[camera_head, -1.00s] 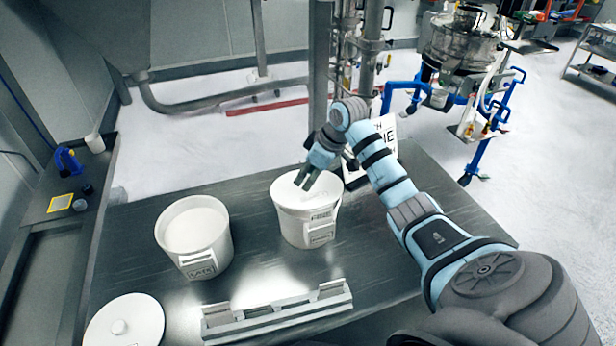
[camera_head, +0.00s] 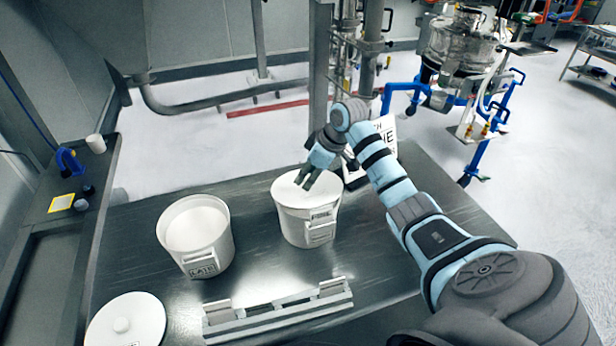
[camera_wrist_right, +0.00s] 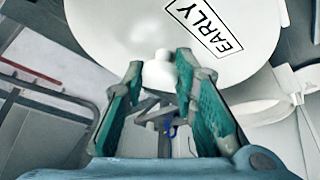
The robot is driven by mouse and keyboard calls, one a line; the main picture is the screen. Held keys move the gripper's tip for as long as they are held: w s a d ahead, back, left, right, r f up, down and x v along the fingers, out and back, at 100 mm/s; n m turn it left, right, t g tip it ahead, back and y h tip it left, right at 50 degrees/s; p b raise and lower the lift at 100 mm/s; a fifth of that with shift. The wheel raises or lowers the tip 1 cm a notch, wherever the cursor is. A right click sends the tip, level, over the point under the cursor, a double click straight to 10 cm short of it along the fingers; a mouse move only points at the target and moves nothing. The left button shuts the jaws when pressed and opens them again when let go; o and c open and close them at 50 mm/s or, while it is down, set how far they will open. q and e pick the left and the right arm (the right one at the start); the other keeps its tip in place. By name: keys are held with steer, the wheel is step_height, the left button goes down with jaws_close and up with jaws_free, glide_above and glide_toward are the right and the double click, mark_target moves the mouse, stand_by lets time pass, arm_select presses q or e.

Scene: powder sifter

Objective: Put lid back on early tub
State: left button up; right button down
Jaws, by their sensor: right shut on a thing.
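The early tub (camera_head: 290,228) is a white bucket standing upright at the middle of the table, its front label too small to read in the head view. Its round white lid (camera_head: 285,188) shows at the tub's top; a small gap between them cannot be ruled out. In the right wrist view the lid (camera_wrist_right: 255,12) bears the word EARLY. My right gripper (camera_head: 303,185) is shut on the lid's knob, which shows between the fingers (camera_wrist_right: 158,75). My left gripper is not in view.
An open white tub (camera_head: 208,262) labelled LATE stands to the left, with white contents. Another knobbed lid (camera_head: 140,312) lies at the front left. A grey metal rack (camera_head: 277,312) lies at the front. A sign (camera_head: 388,132) stands behind my right arm.

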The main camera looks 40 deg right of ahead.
steer(key=shift+s+f, duration=0.25)
steer(key=shift+f, duration=0.2)
steer(key=shift+s+f, duration=0.2)
steer(key=shift+f, duration=0.25)
steer(key=c, duration=1.5)
jaws_free()
steer(key=shift+o, duration=1.4)
steer(key=shift+w+f, duration=0.15)
steer(key=shift+w, duration=0.15)
steer(key=shift+w+d+f, duration=0.45)
steer(key=shift+w+d, duration=0.1)
steer(key=shift+w, duration=0.1)
steer(key=shift+d, duration=0.35)
steer(key=shift+a+r, duration=0.2)
steer(key=shift+a, duration=0.1)
steer(key=shift+d, duration=0.1)
steer(key=shift+o, duration=0.6)
steer(key=o, duration=0.4)
steer(key=shift+w, duration=0.1)
